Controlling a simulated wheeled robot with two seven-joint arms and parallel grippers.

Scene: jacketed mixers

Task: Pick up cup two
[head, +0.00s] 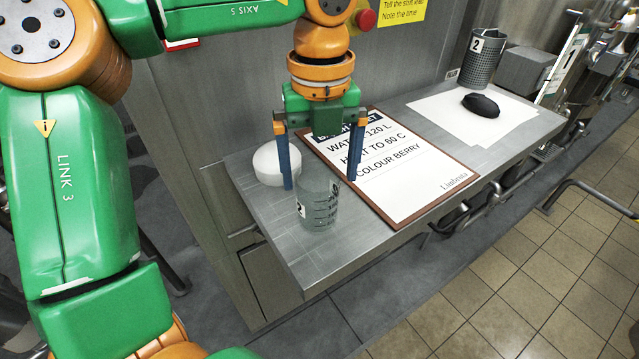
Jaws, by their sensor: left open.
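A clear glass beaker (319,212) with dark level marks and a small white number label stands upright near the front left of the grey metal shelf (300,260); the label's digit looks like a 2 but is small. My left gripper (319,184) points down above the beaker, its two blue fingers open, with the tips to either side of the beaker's rim. The jaws hold nothing, and I cannot tell if the tips reach below the rim. A grey mesh cup (484,62) with a clear "2" label stands at the shelf's far right end. My right gripper is out of view.
A brown-edged clipboard (395,165) lies just right of the beaker. A white round object (268,163) sits behind left of it. White paper (450,118) and a black mouse (481,105) lie farther right. A metal wall panel (225,110) rises behind the shelf.

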